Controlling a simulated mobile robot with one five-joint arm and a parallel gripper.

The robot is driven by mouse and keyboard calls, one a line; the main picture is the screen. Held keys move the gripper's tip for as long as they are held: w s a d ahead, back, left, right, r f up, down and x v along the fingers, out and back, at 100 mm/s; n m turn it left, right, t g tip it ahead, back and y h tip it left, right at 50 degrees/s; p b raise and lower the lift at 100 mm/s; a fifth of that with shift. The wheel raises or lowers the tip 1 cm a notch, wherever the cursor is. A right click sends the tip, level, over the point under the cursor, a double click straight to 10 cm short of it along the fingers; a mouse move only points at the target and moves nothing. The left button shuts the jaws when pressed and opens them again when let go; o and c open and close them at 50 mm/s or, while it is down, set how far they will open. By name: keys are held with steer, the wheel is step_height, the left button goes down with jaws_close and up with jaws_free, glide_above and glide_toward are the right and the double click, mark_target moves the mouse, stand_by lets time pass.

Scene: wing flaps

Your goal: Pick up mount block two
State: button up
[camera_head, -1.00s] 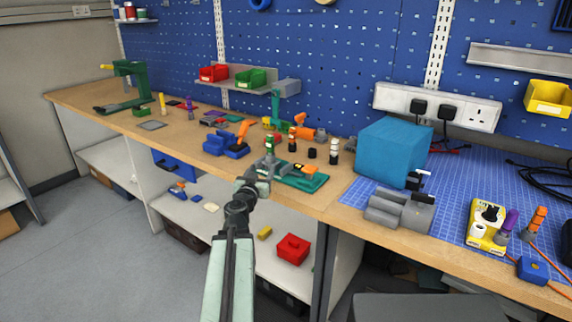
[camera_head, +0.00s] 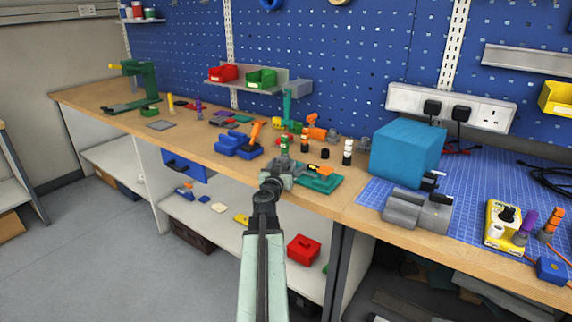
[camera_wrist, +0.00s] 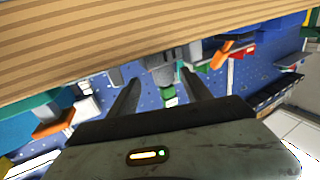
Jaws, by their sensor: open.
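My gripper (camera_head: 284,165) is over the front edge of the bench, just left of a green base plate. In the wrist view its two dark fingers (camera_wrist: 160,76) are spread apart with nothing held between them. A grey block-like part (camera_wrist: 161,70) shows beyond the fingers, between their tips, with a green part below it in the picture. No label shows, so I cannot tell for certain whether this is mount block two. In the head view my gripper hides part of that area.
The green plate (camera_head: 322,184) holds an orange piece. Black-and-white bottles (camera_head: 348,152), a blue vise-like tool (camera_head: 238,146) and a large teal box (camera_head: 405,152) stand nearby. A grey machined part (camera_head: 418,211) lies to the right.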

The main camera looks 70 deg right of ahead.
mark_target(284, 160)
steer(key=shift+w+d, duration=0.15)
steer(key=shift+w, duration=0.1)
steer(key=d, duration=0.4)
steer(key=shift+d, duration=0.15)
steer(key=shift+w+d, duration=0.25)
steer(key=shift+d, duration=0.05)
steer(key=shift+a, duration=0.15)
steer(key=shift+w, duration=0.1)
jaws_close()
